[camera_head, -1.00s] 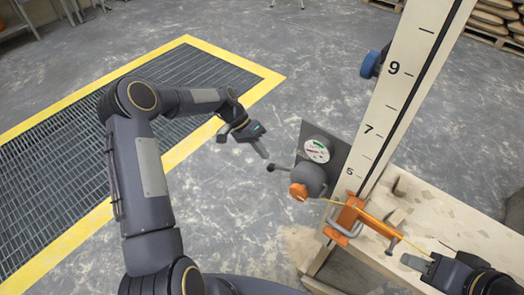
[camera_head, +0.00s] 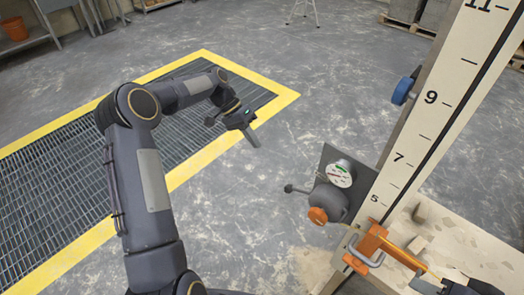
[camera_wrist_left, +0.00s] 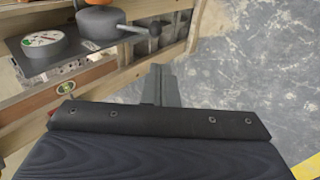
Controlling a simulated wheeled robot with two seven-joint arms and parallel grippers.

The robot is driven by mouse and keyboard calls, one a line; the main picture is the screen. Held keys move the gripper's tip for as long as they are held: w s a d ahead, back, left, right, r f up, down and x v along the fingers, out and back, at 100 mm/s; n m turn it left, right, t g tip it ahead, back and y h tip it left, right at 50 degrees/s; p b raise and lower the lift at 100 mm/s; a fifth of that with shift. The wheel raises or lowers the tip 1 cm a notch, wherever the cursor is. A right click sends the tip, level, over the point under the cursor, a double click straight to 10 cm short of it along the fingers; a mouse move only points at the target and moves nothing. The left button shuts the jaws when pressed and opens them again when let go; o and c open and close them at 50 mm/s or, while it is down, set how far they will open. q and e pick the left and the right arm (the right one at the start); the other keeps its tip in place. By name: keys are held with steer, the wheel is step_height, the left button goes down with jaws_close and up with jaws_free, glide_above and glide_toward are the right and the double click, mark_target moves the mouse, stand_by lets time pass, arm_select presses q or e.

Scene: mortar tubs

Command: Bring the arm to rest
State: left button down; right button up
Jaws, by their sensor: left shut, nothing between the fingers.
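My left arm reaches in from the left in the head view. Its gripper (camera_head: 254,139) is shut and empty, held in the air over the floor by the yellow border of the grating. It is left of and apart from the grey device with the orange knob (camera_head: 317,215). In the left wrist view the closed fingers (camera_wrist_left: 160,85) show with nothing between them. My right gripper (camera_head: 428,285) is only partly in view at the bottom right edge, by an orange clamp (camera_head: 372,243); its jaws are not clear.
A tall numbered scale board (camera_head: 425,110) stands at right with a blue knob (camera_head: 403,90). A round gauge (camera_head: 341,173) sits on a dark plate beside the device, whose ball-ended lever (camera_head: 289,188) points left. A yellow-edged floor grating (camera_head: 50,180) lies left. The middle floor is clear.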

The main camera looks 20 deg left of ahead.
arm_select(q)
steer(key=shift+w+a+r, duration=0.1)
steer(key=shift+a+r, duration=0.15)
steer(key=shift+a, duration=0.15)
steer(key=s+d+r+n+t+y, duration=0.2)
steer(key=s+d+r+t+y, duration=0.1)
steer(key=s+r, duration=1.05)
steer(key=s+d+f+n+t, duration=0.1)
steer(key=s+f+t, duration=0.1)
steer(key=s, duration=0.7)
steer(key=s+d+f+n+t+y, duration=0.1)
steer(key=s+d+f+n+t, duration=0.1)
steer(key=s, duration=0.7)
